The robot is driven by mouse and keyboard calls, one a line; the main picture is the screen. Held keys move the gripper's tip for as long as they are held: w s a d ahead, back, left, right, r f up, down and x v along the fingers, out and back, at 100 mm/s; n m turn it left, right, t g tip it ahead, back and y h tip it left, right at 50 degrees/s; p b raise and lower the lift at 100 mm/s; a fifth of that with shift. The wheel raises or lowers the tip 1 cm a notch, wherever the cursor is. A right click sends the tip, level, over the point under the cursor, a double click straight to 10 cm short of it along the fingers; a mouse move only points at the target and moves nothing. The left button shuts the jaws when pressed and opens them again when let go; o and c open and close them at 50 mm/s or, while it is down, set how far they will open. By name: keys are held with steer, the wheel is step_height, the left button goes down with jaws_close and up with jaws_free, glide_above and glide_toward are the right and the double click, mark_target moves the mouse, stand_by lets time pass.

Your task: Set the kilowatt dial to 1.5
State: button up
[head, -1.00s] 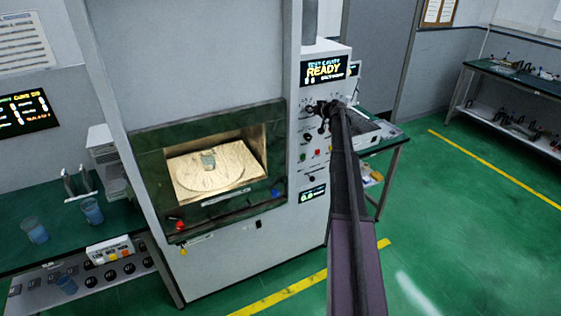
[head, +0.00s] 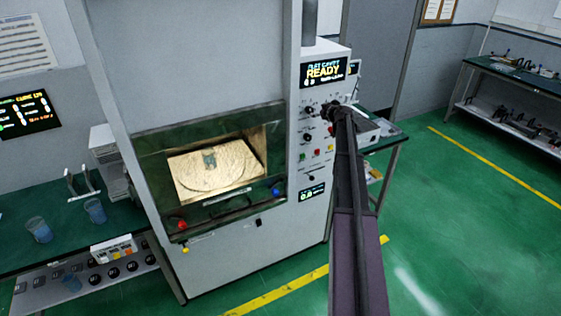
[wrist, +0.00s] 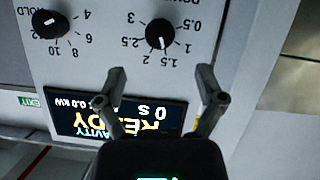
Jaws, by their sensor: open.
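The kilowatt dial (wrist: 159,34) is a black round knob with a white pointer mark, seen upside down in the wrist view among the numbers 0.5 to 2.5. Its pointer lies toward the 1.5 mark. In the head view the dial (head: 309,110) is on the panel below the READY screen. My gripper (wrist: 161,72) is open and empty, with its fingertips apart from the dial, over the display side. In the head view my gripper (head: 329,113) is just right of the dial; its fingers are hard to make out.
A second black dial (wrist: 50,24), marked 4 to 10, sits beside it. The READY screen (head: 324,71) is above the dials. Small buttons (head: 316,152) and a lower readout (head: 312,194) lie below. The microwave window (head: 215,170) is to the left. Open green floor (head: 450,230) lies right.

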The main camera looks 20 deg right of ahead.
steer(key=p+v, duration=0.1)
steer(key=v, duration=0.5)
steer(key=s+a+f+g+y+b, duration=0.1)
steer(key=a+f+b, duration=0.1)
steer(key=a+f, duration=0.3)
steer(key=s+a+f+g+y+b, duration=0.1)
steer(key=a+f, duration=0.4)
steer(key=a, duration=0.5)
steer(key=s+a+f+g+y+b, duration=0.1)
steer(key=s+a+f+g+b, duration=0.1)
steer(key=a, duration=0.6)
steer(key=shift+s+a+f+n+g+b, duration=0.35)
steer(key=shift+s+f+b, duration=0.35)
steer(key=shift+f+b, duration=0.9)
steer(key=shift+r, duration=0.2)
steer(key=s+a+f+g+b, duration=0.2)
steer(key=s+a+f, duration=0.2)
steer(key=s+a, duration=0.3)
steer(key=s+a+f+g+b, duration=0.2)
steer(key=s+a+f+g, duration=0.15)
steer(key=s+a, duration=0.4)
steer(key=s+a+f+m+g+h+b, duration=0.1)
steer(key=s+a+f, duration=0.1)
steer(key=s+a, duration=0.2)
steer(key=s+a+f+m+g+h+b, duration=0.1)
steer(key=s+a, duration=0.4)
steer(key=s, duration=0.5)
steer(key=shift+s+a+f+g+h, duration=0.3)
steer(key=shift+f+g, duration=0.4)
steer(key=shift+f, duration=0.15)
